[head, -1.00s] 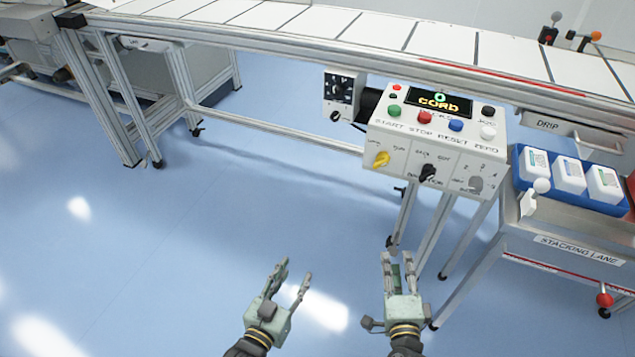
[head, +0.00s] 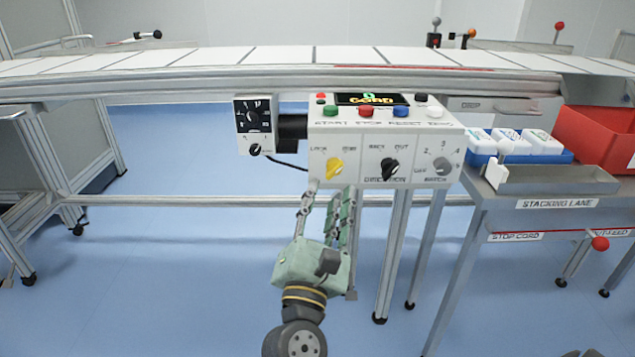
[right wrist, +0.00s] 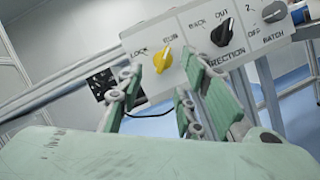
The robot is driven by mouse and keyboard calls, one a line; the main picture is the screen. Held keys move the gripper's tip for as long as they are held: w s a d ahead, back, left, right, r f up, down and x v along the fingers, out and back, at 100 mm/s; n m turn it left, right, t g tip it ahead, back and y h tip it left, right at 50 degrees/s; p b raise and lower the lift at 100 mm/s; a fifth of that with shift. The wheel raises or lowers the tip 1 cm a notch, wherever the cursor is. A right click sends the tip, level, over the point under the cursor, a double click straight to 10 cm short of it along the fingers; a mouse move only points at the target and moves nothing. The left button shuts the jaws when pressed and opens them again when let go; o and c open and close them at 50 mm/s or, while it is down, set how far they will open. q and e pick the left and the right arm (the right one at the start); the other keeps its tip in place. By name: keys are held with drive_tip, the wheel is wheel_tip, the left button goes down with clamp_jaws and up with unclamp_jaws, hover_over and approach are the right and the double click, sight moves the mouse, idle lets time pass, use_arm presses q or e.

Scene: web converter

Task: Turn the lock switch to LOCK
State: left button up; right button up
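The lock switch (head: 334,167) is a yellow knob at the left of the white control box's front face. It also shows in the right wrist view (right wrist: 162,58), between LOCK on its left and RUN on its right. Its pointer appears to lean toward RUN. My right gripper (head: 331,190) is open and empty, with its fingers pointing up just below the knob. In the right wrist view its fingers (right wrist: 160,85) stand spread to either side below the knob, with no clear contact. My left gripper is out of view.
A black direction knob (head: 390,169) and grey batch knob (head: 442,165) sit right of the switch. Coloured buttons line the box top. A dial unit (head: 255,125) with a cable is at left. The stacking lane table (head: 560,204) stands at right; a conveyor runs behind.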

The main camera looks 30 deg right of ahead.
sight(331, 174)
drive_tip(key=x, duration=0.5)
drive_tip(key=shift+w+d+r, duration=0.15)
drive_tip(key=shift+w+d, duration=0.1)
drive_tip(key=shift+c, duration=0.7)
